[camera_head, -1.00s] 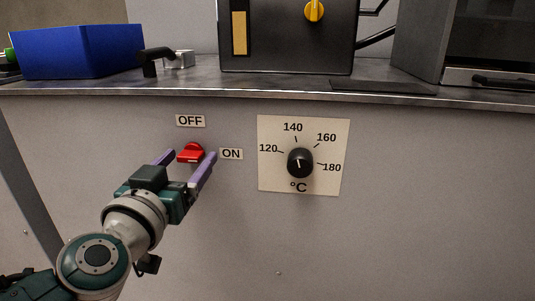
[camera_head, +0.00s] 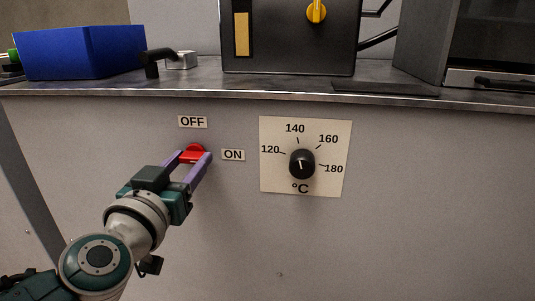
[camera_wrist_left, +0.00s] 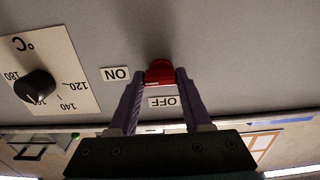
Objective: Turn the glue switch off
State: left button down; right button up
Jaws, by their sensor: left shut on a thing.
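The red glue switch (camera_head: 193,154) is on the grey front panel, below the OFF label (camera_head: 192,122) and left of the ON label (camera_head: 233,155). My left gripper (camera_head: 193,156) is shut on the switch, with one purple finger on each side of it. The switch (camera_wrist_left: 160,73) also shows between the fingertips in the left wrist view, where the picture is upside down. The fingers cover part of the knob, so its exact pointing direction is hard to tell. My right gripper is not in view.
A temperature dial (camera_head: 302,164) on a cream plate sits right of the switch. Above, the metal worktop (camera_head: 205,84) carries a blue bin (camera_head: 80,52) and a black machine with a yellow knob (camera_head: 316,11). The panel below the switch is clear.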

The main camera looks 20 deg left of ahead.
pick_arm(q)
jog(key=n, duration=0.4)
jog(key=shift+p, duration=0.3)
jog(key=n, duration=0.4)
jog(key=shift+n, duration=0.4)
jog(key=n, duration=0.4)
jog(key=shift+r, duration=0.1)
jog(key=shift+a+n+b, duration=0.1)
jog(key=shift+n+b, duration=0.35)
jog(key=shift+n, duration=2.05)
jog(key=shift+c, duration=1.7)
grip_release()
